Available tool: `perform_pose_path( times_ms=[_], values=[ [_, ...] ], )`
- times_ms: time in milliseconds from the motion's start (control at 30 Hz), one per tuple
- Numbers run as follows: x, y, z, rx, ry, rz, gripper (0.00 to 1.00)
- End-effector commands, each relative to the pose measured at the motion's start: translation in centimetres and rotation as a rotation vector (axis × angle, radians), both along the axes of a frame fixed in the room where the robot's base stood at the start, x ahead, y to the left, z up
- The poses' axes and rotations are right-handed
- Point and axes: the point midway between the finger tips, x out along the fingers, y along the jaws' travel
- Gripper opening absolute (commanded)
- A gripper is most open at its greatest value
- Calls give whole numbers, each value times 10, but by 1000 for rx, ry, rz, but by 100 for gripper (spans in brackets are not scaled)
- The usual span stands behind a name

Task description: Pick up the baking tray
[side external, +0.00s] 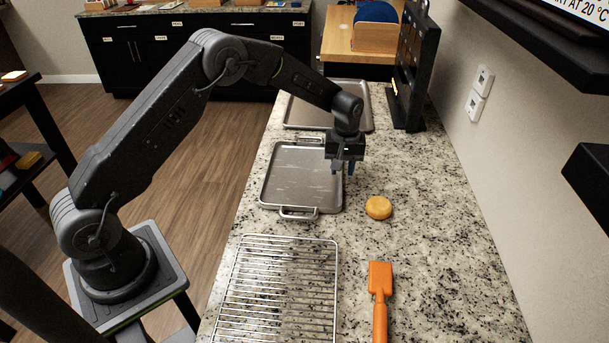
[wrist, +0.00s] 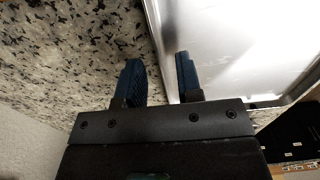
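A grey metal baking tray (side external: 300,180) with a loop handle at its near and far ends lies flat on the granite counter. A second metal tray (side external: 302,112), with no handles visible, lies farther back. My gripper (side external: 342,172) is above the right edge of the handled tray, pointing down. In the wrist view my gripper (wrist: 158,60) is open and empty, with two blue fingers apart. The rim of a tray (wrist: 230,40) runs between the fingers in that view, one finger over the counter side and one over the tray side. I cannot tell the fingertips' exact height.
A round orange-yellow item (side external: 378,207) sits right of the handled tray. A wire rack (side external: 283,290) and an orange-handled utensil (side external: 380,285) lie nearer. A black upright rack (side external: 413,70) stands at the back right near the wall. Bare counter (side external: 440,200) lies to the right.

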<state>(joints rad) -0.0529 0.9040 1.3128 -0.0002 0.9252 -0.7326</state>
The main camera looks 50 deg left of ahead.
Motion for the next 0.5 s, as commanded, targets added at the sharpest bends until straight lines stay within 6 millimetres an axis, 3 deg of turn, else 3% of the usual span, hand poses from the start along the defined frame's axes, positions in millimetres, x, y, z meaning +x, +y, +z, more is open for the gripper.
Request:
perform_pose_path(
  times_ms=[133,367,500],
  values=[
    [0,0,-14,-1,-1,-1,33],
    [0,0,-15,-1,-3,-1,33],
    [0,0,-15,-1,-3,-1,22]
  ],
)
